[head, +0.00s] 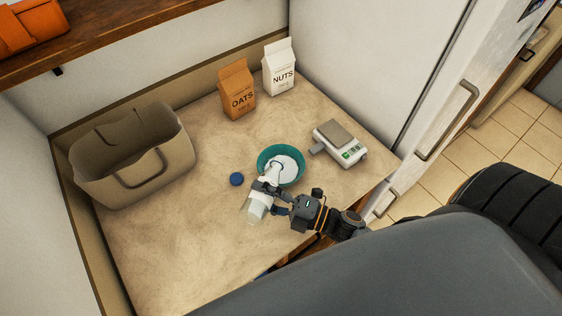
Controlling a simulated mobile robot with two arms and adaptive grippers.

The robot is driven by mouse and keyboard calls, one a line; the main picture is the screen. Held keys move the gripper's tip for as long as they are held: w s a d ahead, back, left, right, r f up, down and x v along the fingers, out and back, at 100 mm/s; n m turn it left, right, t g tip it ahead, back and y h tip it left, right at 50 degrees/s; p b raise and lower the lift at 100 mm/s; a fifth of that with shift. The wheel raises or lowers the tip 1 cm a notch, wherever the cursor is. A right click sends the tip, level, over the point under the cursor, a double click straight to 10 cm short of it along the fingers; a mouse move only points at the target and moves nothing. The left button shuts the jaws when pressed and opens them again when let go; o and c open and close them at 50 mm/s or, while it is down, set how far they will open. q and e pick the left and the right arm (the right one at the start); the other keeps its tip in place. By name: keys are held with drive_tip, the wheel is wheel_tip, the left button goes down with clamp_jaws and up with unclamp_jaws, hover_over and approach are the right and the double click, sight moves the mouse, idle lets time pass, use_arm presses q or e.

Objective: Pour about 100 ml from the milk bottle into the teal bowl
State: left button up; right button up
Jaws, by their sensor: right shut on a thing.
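The teal bowl (294,151) stands on the counter and has white liquid inside. My right gripper (272,191) is shut on the milk bottle (257,208), just in front of the bowl. The bottle is tilted, with its neck up by the bowl's near rim and its base toward the lower left. Its body looks white near the neck and clearer near the base. I cannot tell whether milk is flowing from its mouth. A blue cap (237,179) lies on the counter left of the bowl. My left gripper is not in view.
A kitchen scale (350,153) stands right of the bowl. An oats carton (237,92) and a nuts carton (279,70) stand at the back. A beige bag (172,132) stands at the left. The front left of the counter (170,250) is clear.

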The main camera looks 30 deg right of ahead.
wheel_tip(320, 180, down, 3)
drive_tip(key=n+b, duration=0.2)
drive_tip(key=b, duration=0.3)
drive_tip(key=shift+s+a+r, duration=0.1)
drive_tip(key=shift+a, duration=0.05)
drive_tip(key=shift+r+n, duration=0.4)
drive_tip(key=shift+n, duration=0.1)
drive_tip(key=shift+s+a+f+n+b, duration=0.1)
drive_tip(key=shift+f+n+b, duration=0.25)
drive_tip(key=shift+n+b, duration=0.4)
drive_tip(key=shift+r, duration=0.1)
idle(0.6)
